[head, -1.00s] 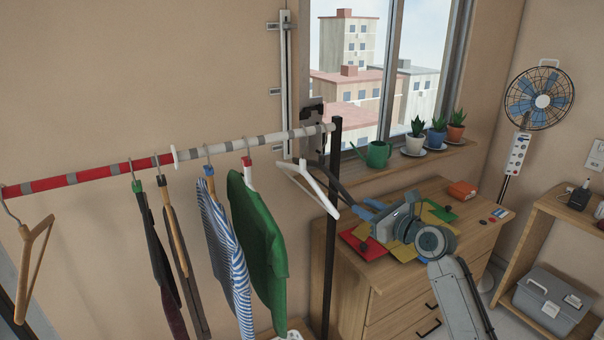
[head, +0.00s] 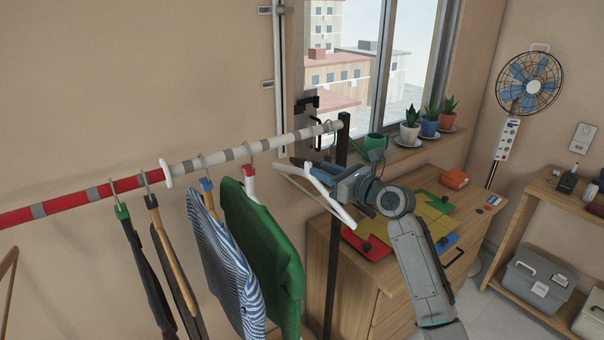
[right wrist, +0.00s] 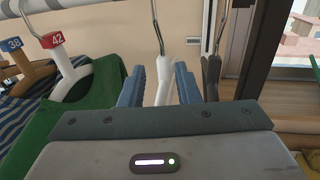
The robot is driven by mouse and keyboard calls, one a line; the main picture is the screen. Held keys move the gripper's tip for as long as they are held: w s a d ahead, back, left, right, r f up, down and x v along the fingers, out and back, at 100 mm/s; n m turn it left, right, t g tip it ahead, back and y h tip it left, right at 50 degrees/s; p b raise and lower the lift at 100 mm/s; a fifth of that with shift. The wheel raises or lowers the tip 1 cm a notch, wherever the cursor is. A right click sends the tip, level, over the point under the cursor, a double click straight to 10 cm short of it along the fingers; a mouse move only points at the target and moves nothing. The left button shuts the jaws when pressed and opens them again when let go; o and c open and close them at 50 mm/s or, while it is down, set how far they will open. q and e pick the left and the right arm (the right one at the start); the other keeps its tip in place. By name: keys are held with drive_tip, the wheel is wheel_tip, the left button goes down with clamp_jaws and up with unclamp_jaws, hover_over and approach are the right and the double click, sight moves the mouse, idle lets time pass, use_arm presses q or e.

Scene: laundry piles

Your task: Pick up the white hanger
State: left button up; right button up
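The bare white hanger (head: 340,212) hangs by its hook near the right end of the rail. In the right wrist view the white hanger (right wrist: 163,75) stands upright between my two blue fingers. My right gripper (head: 308,168) is open around it, with a gap left between fingers and hanger; it also shows in the right wrist view (right wrist: 160,88). Another white hanger (right wrist: 62,62), with a red 42 tag, carries a green shirt just left of the fingers. My left gripper is in neither current view.
The green shirt (head: 262,240) and striped shirt (head: 222,255) hang close on the left. The black rack post (head: 337,240) stands just right of the hanger. A dark hanger (right wrist: 211,72) is close beside the right finger. A wooden dresser (head: 385,300) stands behind.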

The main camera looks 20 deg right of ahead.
sight(303, 170)
drive_tip(key=shift+w+a+r, duration=0.35)
drive_tip(key=shift+w+a, duration=0.15)
drive_tip(key=shift+w, duration=0.25)
drive_tip(key=shift+w+a+p, duration=0.2)
drive_tip(key=shift+w+p, duration=0.05)
drive_tip(key=shift+p, duration=0.05)
drive_tip(key=x, duration=0.1)
drive_tip(key=p+x, duration=0.1)
drive_tip(key=x, duration=0.1)
drive_tip(key=p+x, duration=0.1)
drive_tip(key=shift+w+d+r, duration=0.15)
drive_tip(key=shift+w+r, duration=0.2)
drive_tip(key=shift+w+a+f, duration=0.1)
drive_tip(key=shift+w+a, duration=0.2)
drive_tip(key=shift+w, duration=0.15)
use_arm(q)
drive_tip(key=shift+s+d+r, duration=0.15)
drive_tip(key=shift+s+r, duration=0.05)
drive_tip(key=shift+r, duration=0.4)
drive_tip(key=shift+s+d+r, duration=0.1)
drive_tip(key=shift+s+r, duration=0.05)
drive_tip(key=shift+r, duration=0.4)
drive_tip(key=shift+s+d+r, duration=0.15)
drive_tip(key=shift+s+r, duration=0.05)
drive_tip(key=shift+r, duration=0.4)
use_arm(e)
clamp_jaws()
